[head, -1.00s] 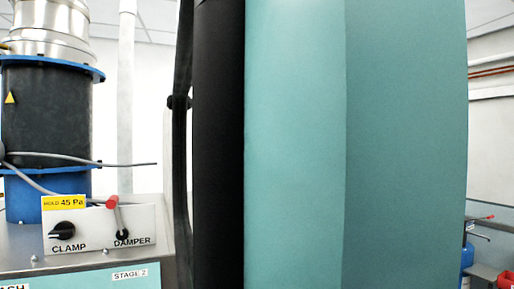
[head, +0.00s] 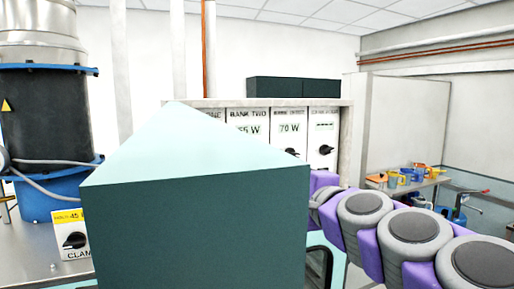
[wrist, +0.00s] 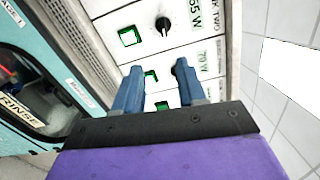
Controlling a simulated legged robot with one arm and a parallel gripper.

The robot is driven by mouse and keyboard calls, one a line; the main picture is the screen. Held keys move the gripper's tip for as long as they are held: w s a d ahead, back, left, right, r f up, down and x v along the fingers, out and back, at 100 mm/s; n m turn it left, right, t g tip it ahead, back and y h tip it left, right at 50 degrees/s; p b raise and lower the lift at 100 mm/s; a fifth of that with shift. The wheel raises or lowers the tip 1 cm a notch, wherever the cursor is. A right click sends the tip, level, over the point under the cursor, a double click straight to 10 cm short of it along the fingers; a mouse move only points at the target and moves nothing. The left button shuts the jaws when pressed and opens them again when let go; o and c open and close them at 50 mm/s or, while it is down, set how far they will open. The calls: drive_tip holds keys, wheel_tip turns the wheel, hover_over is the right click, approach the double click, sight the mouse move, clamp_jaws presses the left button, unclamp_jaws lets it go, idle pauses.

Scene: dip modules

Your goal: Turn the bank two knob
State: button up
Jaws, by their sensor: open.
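The bank two panel (head: 247,125) reads about 55 W in the head view; its knob is hidden there behind a large teal block. In the wrist view, turned on its side, the black bank two knob (wrist: 163,23) shows at the top, beside its 55 W label (wrist: 196,14). My gripper (wrist: 158,85) is open and empty, its two blue fingers pointing at the panels. The fingertips are apart from the bank two knob and appear below it in the picture, over the 70 W panel. The gripper itself is hidden in the head view.
The teal block (head: 195,225) fills the front centre. The 70 W panel (head: 290,130) and another panel (head: 323,130) have knobs of their own. A clamp knob (head: 75,241) is at left. A side table (head: 405,186) with colourful items stands at far right.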

drive_tip(key=a+p+x, duration=0.1)
drive_tip(key=x, duration=1.7)
drive_tip(key=shift+r+p, duration=0.35)
drive_tip(key=shift+r, duration=0.05)
drive_tip(key=shift+d+r+m, duration=0.1)
drive_tip(key=shift+d+m, duration=0.2)
drive_tip(key=shift+d, duration=0.45)
drive_tip(key=c, duration=0.3)
drive_tip(key=shift+a, duration=0.4)
clamp_jaws()
